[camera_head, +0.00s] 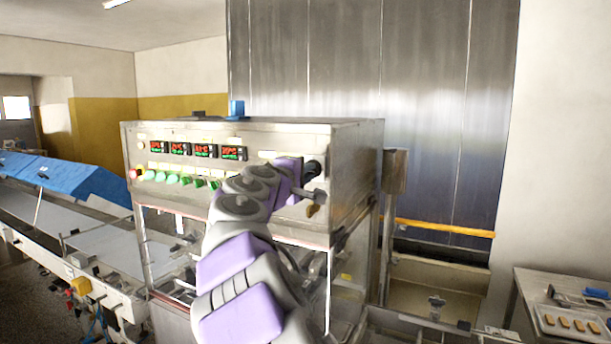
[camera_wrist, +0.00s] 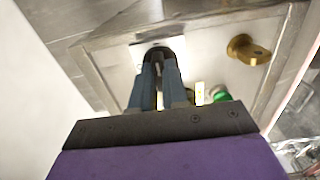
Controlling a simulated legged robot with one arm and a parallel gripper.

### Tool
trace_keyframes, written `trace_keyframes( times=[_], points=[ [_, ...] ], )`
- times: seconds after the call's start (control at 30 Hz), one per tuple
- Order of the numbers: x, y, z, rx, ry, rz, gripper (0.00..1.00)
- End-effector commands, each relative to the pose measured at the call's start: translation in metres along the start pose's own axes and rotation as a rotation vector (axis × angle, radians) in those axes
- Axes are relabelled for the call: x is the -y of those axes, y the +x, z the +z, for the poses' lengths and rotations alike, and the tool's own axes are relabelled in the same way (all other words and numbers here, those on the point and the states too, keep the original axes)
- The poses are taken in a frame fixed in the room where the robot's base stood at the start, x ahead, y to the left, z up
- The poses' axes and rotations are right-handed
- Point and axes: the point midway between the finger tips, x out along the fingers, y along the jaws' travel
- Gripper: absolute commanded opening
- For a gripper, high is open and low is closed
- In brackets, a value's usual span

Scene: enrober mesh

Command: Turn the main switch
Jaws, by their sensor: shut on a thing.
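The main switch is a black knob at the right end of the steel control panel (camera_head: 260,172). In the wrist view the main switch (camera_wrist: 157,52) sits on a pale plate, between the tips of my gripper (camera_wrist: 160,72). My gripper's two blue-grey fingers are shut on it, and they cover much of the knob. In the head view my gripper (camera_head: 308,186) reaches the panel's right end from the front, and my purple and grey arm hides part of the panel. The knob's exact angle is hard to read.
A brass key-like piece (camera_wrist: 247,50) sticks out near the switch. A green button (camera_wrist: 218,94) is close to my gripper. The panel carries several red-green displays (camera_head: 204,151) and a red button (camera_head: 135,173). A tray (camera_head: 570,322) of small bars lies at right.

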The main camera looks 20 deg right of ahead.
Motion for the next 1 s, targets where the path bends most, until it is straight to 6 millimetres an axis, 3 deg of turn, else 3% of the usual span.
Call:
trace_keyframes(
  times=[0.03, 0.17, 0.2, 0.47, 0.77, 1.0],
  points=[
    [0.008, 0.003, 0.002, 0.008, 0.000, -0.014, 0.00],
    [0.008, 0.003, 0.002, 0.008, -0.001, -0.015, 0.00],
    [0.008, 0.003, 0.002, 0.009, -0.001, -0.015, 0.15],
    [0.005, 0.002, 0.001, 0.006, -0.002, -0.009, 0.39],
    [0.002, -0.001, 0.000, 0.003, -0.002, -0.004, 0.39],
    [0.002, -0.028, 0.000, 0.003, -0.004, -0.004, 0.39]
  ],
)
